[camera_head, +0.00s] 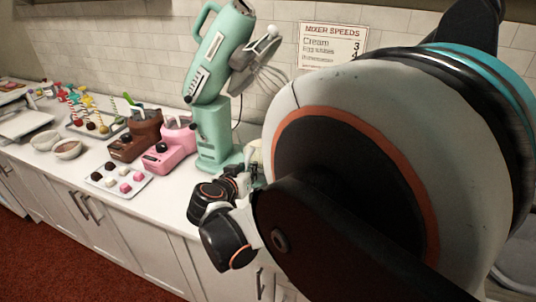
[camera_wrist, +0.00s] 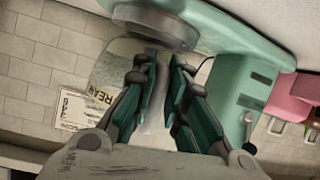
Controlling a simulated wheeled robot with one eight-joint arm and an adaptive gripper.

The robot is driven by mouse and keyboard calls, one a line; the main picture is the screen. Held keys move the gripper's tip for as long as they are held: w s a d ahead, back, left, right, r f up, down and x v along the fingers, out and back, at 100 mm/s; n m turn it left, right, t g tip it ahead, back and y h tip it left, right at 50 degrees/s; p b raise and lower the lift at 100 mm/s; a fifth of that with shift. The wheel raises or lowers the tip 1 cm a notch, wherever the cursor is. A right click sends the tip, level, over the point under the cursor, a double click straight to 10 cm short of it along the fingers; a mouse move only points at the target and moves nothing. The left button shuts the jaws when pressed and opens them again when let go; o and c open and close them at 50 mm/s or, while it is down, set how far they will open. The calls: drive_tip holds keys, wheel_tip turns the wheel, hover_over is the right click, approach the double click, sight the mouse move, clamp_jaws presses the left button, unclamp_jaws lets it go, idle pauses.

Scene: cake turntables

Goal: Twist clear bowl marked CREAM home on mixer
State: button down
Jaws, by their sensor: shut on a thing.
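The mint-green mixer (camera_head: 213,115) stands on the counter with its head tilted up and its whisk (camera_head: 262,75) raised. In the wrist view part of the mixer (camera_wrist: 250,85) fills the upper right. The clear bowl (camera_wrist: 118,58) with a pale label reading CREAM (camera_wrist: 101,96) shows just left of my fingers, close to a round grey metal part (camera_wrist: 155,25). My gripper (camera_wrist: 163,62) is shut on the bowl, though the exact grip point is unclear. In the head view my arm hides most of the bowl and gripper; whether the bowl is seated cannot be told.
A pink warmer (camera_head: 172,148) and a brown warmer (camera_head: 136,138) stand left of the mixer. A white tray of sweets (camera_head: 118,181) lies in front. Small bowls (camera_head: 67,149) and cake pops are farther left. A mixer speeds sign (camera_head: 332,46) hangs on the tiled wall.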

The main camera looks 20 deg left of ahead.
drive_tip(key=shift+a, duration=0.15)
drive_tip(key=shift+w+a+m+h, duration=0.15)
drive_tip(key=shift+a+m+h, duration=0.45)
drive_tip(key=shift+m+h, duration=0.15)
drive_tip(key=c, duration=1.5)
unclamp_jaws()
drive_tip(key=shift+a, duration=0.15)
